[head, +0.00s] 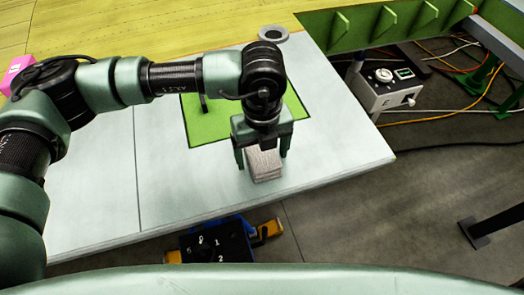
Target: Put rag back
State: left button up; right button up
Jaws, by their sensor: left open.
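A folded grey-white rag (264,168) lies as a small stacked block on the pale table (330,150), near its front edge. My left gripper (262,155) is over the rag, pointing down. Its two fingers are apart, one on each side of the rag's far end. I cannot tell whether the fingers touch it. My right gripper does not show.
A green mat (205,128) with a dark item lies behind the gripper. A grey ring (273,34) sits at the table's back edge. A pink box (17,70) is at far left. A white control box (385,92) and cables are beyond the table at right.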

aim_at(262, 154)
pick_arm(q)
notch_tip(262, 154, up, 12)
jog(key=b, duration=0.5)
dwell(0.3)
